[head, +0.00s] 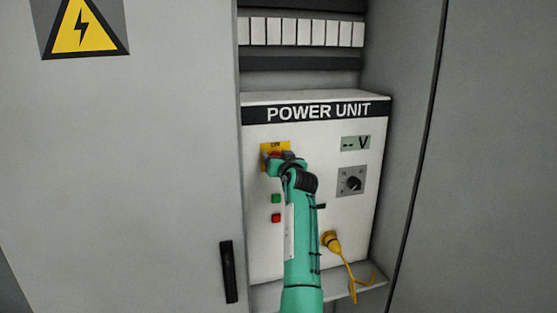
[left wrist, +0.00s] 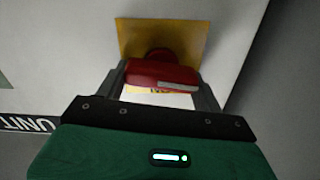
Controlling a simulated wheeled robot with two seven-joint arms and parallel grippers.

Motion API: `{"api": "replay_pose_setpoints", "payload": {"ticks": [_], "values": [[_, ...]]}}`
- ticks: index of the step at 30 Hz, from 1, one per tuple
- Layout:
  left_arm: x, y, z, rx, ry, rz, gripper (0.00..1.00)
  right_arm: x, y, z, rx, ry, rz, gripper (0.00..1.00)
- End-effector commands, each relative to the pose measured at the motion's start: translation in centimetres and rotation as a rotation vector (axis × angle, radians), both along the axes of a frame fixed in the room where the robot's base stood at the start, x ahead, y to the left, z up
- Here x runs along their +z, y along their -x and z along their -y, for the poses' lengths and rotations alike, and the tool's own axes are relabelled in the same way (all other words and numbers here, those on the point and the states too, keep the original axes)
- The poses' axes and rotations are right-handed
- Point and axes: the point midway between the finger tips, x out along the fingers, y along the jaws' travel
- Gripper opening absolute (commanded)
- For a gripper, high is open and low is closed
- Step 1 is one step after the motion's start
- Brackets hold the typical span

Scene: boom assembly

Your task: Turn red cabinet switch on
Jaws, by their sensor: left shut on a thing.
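The red cabinet switch (left wrist: 160,74) shows in the left wrist view as a red handle with a pale grey stripe, mounted on a yellow plate (left wrist: 190,38). In the head view the yellow plate (head: 265,149) is on the upper left of the power unit's white front, and my gripper mostly hides the switch. My left gripper (head: 278,160) is at the switch; in the left wrist view its two fingers (left wrist: 161,80) are on either side of the red handle, shut on it. The lettering on the plate is partly covered. My right gripper is in neither view.
The power unit (head: 319,112) sits inside an open grey cabinet. Its front carries a display (head: 355,143), a black knob (head: 353,184), a green button (head: 276,198) and a red button (head: 276,218). A yellow plug (head: 331,241) with cable is at lower right. A grey door (head: 150,160) stands left.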

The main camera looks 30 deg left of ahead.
Motion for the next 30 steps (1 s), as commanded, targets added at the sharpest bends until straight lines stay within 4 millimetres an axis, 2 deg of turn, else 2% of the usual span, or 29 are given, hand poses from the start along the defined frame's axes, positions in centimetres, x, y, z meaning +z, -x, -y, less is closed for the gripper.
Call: {"api": "replay_pose_setpoints", "payload": {"ticks": [14, 30], "values": [[-0.1, -0.2, 0.1, 0.002, -0.286, -0.332, 0.45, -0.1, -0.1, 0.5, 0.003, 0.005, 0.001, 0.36], [-0.2, -0.4, 0.3, 0.002, -0.617, -0.722, 0.45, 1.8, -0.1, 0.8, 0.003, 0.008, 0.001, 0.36]]}}
